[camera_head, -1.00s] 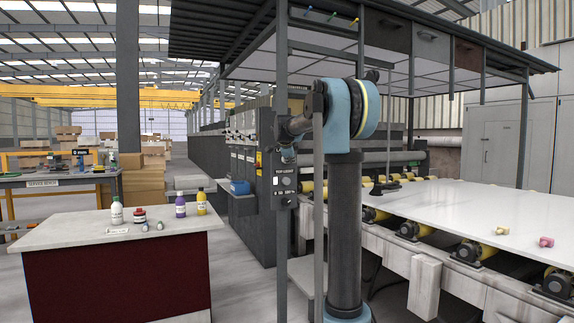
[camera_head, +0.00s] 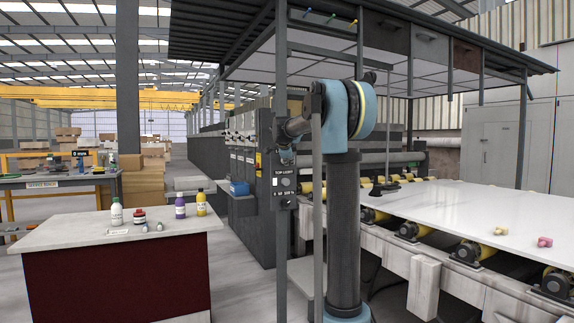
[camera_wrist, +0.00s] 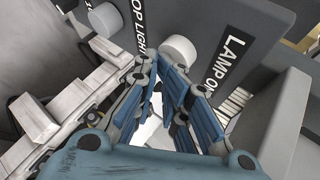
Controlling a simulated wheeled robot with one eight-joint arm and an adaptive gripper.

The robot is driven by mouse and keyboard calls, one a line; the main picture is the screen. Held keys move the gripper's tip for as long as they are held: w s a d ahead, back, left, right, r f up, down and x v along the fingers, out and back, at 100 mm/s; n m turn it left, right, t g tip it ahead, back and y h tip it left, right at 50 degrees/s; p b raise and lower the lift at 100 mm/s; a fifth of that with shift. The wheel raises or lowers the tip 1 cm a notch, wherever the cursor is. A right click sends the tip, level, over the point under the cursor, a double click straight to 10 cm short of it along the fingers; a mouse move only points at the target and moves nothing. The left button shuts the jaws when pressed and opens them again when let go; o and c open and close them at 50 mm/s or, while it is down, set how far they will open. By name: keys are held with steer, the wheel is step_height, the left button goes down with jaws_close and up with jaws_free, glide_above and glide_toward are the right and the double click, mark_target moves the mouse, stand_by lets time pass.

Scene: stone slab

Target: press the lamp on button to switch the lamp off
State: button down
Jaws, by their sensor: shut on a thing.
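The lamp on button (camera_wrist: 178,48) is a pale round knob on a dark grey panel (camera_wrist: 225,20), beside the "LAMP ON" lettering in the wrist view. The panel (camera_head: 284,186), headed "TOP LIGHT", also shows in the head view, on a post. My gripper (camera_wrist: 160,64) has its two blue fingers drawn together at the tips, right by the button. What lies between the tips cannot be made out, nor can I tell whether they touch the button. In the head view my gripper (camera_head: 287,156) is small, just above the panel's lettering.
A second pale round knob (camera_wrist: 104,19) is farther left on the panel. A workbench (camera_head: 115,230) with bottles stands at the left. A roller line with a white slab (camera_head: 480,210) is at the right. A vertical post (camera_head: 281,100) stands close by my arm.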

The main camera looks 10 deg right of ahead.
steer(key=shift+w+a+f, duration=0.1)
steer(key=shift+a, duration=0.1)
steer(key=s+d, duration=0.2)
steer(key=s, duration=0.3)
steer(key=shift+s, duration=0.4)
steer(key=shift+d, duration=0.15)
steer(key=s+f+n+g+y, duration=0.1)
steer(key=s+f+n+g, duration=0.2)
steer(key=s+f, duration=1)
steer(key=s+a+f+n+g+y, duration=0.1)
steer(key=s+f+n+g, duration=0.2)
steer(key=s+f+n, duration=0.7)
steer(key=s+f+n+g+y, duration=0.1)
steer(key=s+f+n+g, duration=0.2)
steer(key=s+f+n, duration=0.4)
steer(key=s+f, duration=0.4)
steer(key=s, duration=0.8)
steer(key=s+f, duration=0.5)
steer(key=s, duration=0.7)
steer(key=shift+a, duration=0.2)
